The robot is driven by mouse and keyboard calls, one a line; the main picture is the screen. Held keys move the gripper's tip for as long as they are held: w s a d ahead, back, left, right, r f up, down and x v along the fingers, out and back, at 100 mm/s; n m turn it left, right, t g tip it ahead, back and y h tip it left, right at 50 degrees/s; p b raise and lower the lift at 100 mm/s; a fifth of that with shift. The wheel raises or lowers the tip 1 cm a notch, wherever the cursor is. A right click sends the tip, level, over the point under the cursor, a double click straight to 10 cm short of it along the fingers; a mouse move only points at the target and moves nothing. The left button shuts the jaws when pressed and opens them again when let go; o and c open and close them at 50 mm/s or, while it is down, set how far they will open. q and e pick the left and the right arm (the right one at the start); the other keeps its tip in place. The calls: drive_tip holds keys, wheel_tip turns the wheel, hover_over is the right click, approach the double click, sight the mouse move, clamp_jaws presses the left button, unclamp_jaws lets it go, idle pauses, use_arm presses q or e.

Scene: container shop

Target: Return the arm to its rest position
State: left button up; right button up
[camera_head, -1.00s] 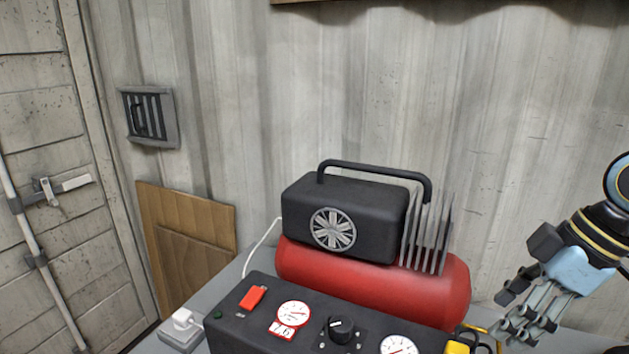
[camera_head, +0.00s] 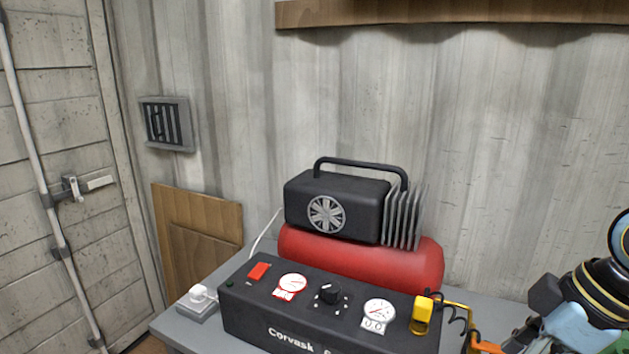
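My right arm comes in from the right edge, black, pale blue and yellow-striped. Its gripper (camera_head: 535,344) is at the bottom right, with the fingers largely cut off by the frame's bottom edge. I cannot tell whether it is open or shut. It is to the right of the air compressor (camera_head: 335,205), apart from its black motor housing and red tank (camera_head: 360,262). My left gripper and arm are not in view.
The black control panel (camera_head: 250,318) carries a red switch (camera_head: 259,271), a knob (camera_head: 329,294), gauges (camera_head: 379,310) and a yellow fitting (camera_head: 421,315). A white plug (camera_head: 199,294) is at the left of the grey table (camera_head: 170,325). A wooden shelf (camera_head: 450,12) is above.

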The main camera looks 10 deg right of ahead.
drive_tip(key=s+a+f+m+t+h, duration=0.15)
drive_tip(key=s+m+h, duration=0.25)
drive_tip(key=s+m, duration=0.8)
drive_tip(key=s+d+f+n+g+b, duration=0.15)
drive_tip(key=f+b, duration=0.45)
drive_tip(key=f, duration=1.3)
drive_tip(key=s+d+f+n+b, duration=0.15)
drive_tip(key=f+b, duration=0.35)
drive_tip(key=f, duration=1.3)
use_arm(q)
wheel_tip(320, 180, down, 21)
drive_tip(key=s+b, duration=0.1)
drive_tip(key=b, duration=0.9)
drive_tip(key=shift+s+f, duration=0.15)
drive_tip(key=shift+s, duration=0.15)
use_arm(e)
drive_tip(key=s+f, duration=1)
drive_tip(key=f, duration=0.3)
drive_tip(key=s+f+g, duration=0.1)
drive_tip(key=s+f, duration=0.8)
drive_tip(key=f, duration=0.5)
drive_tip(key=shift+s+d+m+g, duration=0.3)
drive_tip(key=shift+s+d, duration=0.05)
drive_tip(key=shift+d, duration=0.05)
